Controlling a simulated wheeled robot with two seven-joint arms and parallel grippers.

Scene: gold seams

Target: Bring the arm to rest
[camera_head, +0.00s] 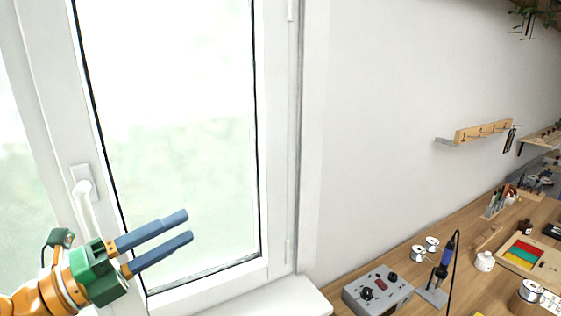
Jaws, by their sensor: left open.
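My left gripper (188,224) comes in from the lower left of the head view. Its two blue fingers are apart and point right and slightly up, with nothing between them. It shows in front of the window (170,130), close to the white window handle (84,190). Whether it touches the handle or frame, I cannot tell. My right gripper does not show.
A wooden workbench (335,291) runs along the wall at the lower right. On it are a grey control box (378,290), a soldering iron in a stand (447,255), solder spools (531,290) and a tray with coloured pieces (545,266). A white sill (280,300) lies below the window.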

